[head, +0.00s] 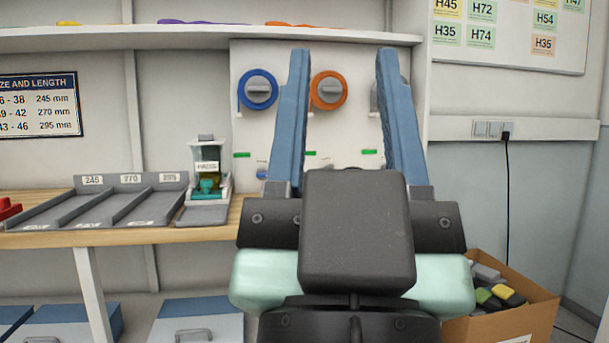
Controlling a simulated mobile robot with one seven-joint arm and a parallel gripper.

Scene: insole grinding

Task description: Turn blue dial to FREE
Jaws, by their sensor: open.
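The blue dial (242,91) is a blue ring with a grey knob (260,89) on a white wall panel (310,56), left of my gripper. The knob's grip bar looks roughly level. I cannot read any FREE mark. An orange dial (328,90) of the same shape is to its right and shows between my fingers. My gripper (343,62) is open and empty, with its two blue fingers pointing up in front of the panel. The left finger overlaps the view between the two dials. A third dial is mostly hidden behind the right finger.
Below the panel, a wooden bench (120,237) holds a grey divided tray (75,216) and a small device with a green part (208,170). A shelf (180,38) runs above. A cardboard box (510,315) stands at the lower right.

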